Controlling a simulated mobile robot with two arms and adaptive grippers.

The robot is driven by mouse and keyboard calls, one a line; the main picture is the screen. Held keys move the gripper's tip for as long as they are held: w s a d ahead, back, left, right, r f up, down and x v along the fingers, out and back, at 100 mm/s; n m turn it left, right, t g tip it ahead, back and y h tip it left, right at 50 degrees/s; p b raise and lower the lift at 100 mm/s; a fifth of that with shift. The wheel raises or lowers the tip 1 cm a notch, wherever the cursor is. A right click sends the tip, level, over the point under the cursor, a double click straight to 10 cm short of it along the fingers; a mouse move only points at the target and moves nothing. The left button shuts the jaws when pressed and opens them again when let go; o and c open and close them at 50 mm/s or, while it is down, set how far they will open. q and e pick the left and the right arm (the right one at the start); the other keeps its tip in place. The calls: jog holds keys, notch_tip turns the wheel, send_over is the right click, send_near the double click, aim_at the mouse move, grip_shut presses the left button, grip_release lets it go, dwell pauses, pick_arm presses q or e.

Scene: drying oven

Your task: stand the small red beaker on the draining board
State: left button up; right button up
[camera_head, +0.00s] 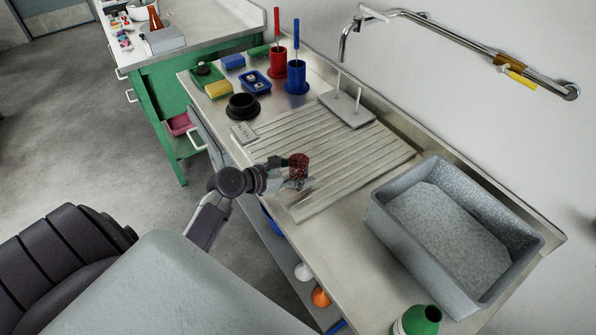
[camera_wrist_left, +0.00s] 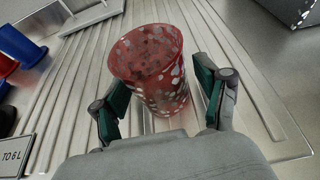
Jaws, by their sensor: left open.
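The small red beaker (camera_head: 299,163) is red with pale speckles. It stands upright on the ridged draining board (camera_head: 335,150), near the board's front edge. In the left wrist view the beaker (camera_wrist_left: 150,72) is between the two fingers of my left gripper (camera_wrist_left: 160,92), its open rim upward. My left gripper (camera_head: 290,181) is open around the beaker, one finger on each side. I cannot tell whether either finger touches it. The beaker's base is partly hidden by the gripper. My right gripper is not in view.
A grey sink basin (camera_head: 390,225) is right of the board. A pegged plate (camera_head: 347,108) lies at the board's back. Red (camera_head: 278,62) and blue (camera_head: 297,78) holders and a black dish (camera_head: 243,107) are at the left. A tap (camera_head: 344,45) hangs above. Much of the board is clear.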

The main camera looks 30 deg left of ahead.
pick_arm(q)
jog(key=shift+s+r, duration=0.1)
jog(key=shift+r, duration=0.1)
jog(key=v, duration=1.2)
jog(key=shift+f, duration=0.1)
